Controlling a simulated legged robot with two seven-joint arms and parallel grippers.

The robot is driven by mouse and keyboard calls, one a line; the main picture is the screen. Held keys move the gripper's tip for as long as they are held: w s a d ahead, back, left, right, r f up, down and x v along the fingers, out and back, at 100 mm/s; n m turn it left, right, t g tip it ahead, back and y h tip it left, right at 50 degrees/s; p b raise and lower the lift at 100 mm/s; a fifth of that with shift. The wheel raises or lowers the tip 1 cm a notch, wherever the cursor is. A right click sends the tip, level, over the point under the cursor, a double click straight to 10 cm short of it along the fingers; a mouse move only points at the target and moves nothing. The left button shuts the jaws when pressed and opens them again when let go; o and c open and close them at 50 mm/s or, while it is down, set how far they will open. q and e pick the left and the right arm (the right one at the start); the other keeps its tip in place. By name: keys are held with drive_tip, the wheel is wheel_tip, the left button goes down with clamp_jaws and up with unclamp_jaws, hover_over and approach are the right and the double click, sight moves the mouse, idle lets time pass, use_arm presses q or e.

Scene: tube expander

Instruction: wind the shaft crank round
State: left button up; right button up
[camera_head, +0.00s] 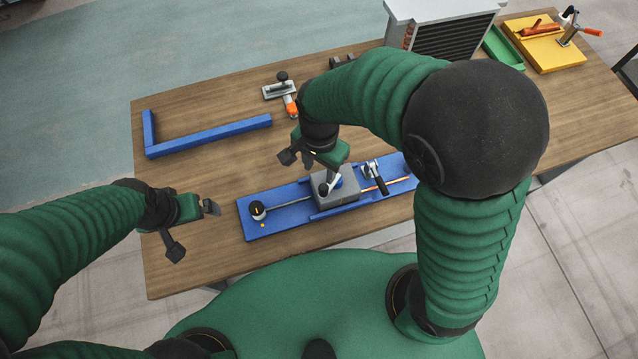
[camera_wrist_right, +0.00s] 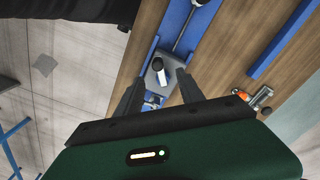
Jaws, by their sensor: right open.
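A grey block (camera_head: 336,192) sits on a long blue base (camera_head: 280,222) on the table. A crank handle (camera_wrist_right: 160,74), dark with a pale end, stands on this block in the right wrist view. My right gripper (camera_head: 330,181) is directly above the block, pointing down. In its wrist view, its two fingers (camera_wrist_right: 158,84) are apart, one on each side of the handle; contact cannot be made out. In the head view the hand partly hides the crank. My left gripper (camera_head: 210,207) is left of the base, away from it; its finger gap is unclear.
A black knob (camera_head: 257,209) with a rod is at the base's left end. A black-handled clamp (camera_head: 375,177) and a copper rod (camera_head: 390,184) lie right of the block. A blue angle frame (camera_head: 210,136) and an orange-handled tool (camera_head: 290,105) lie behind. The table's front left is clear.

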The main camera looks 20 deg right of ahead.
hover_over(324, 186)
drive_tip(key=a, duration=0.1)
wheel_tip(324, 186, down, 5)
drive_tip(key=shift+s+a+r, duration=0.1)
drive_tip(key=f, duration=0.2)
drive_tip(key=d+f, duration=0.1)
drive_tip(key=f, duration=0.2)
drive_tip(key=d+f, duration=0.1)
drive_tip(key=f, duration=0.1)
drive_tip(key=shift+d+f, duration=0.1)
drive_tip(key=shift+f, duration=0.1)
drive_tip(key=shift+a, duration=0.8)
drive_tip(key=shift+c, duration=1.2)
drive_tip(key=shift+a, duration=0.1)
drive_tip(key=shift+c, duration=2.5)
drive_tip(key=shift+d, duration=0.25)
drive_tip(key=shift+c, duration=1.1)
drive_tip(key=shift+d, duration=0.2)
clamp_jaws()
use_arm(q)
drive_tip(key=shift+d+r, duration=0.35)
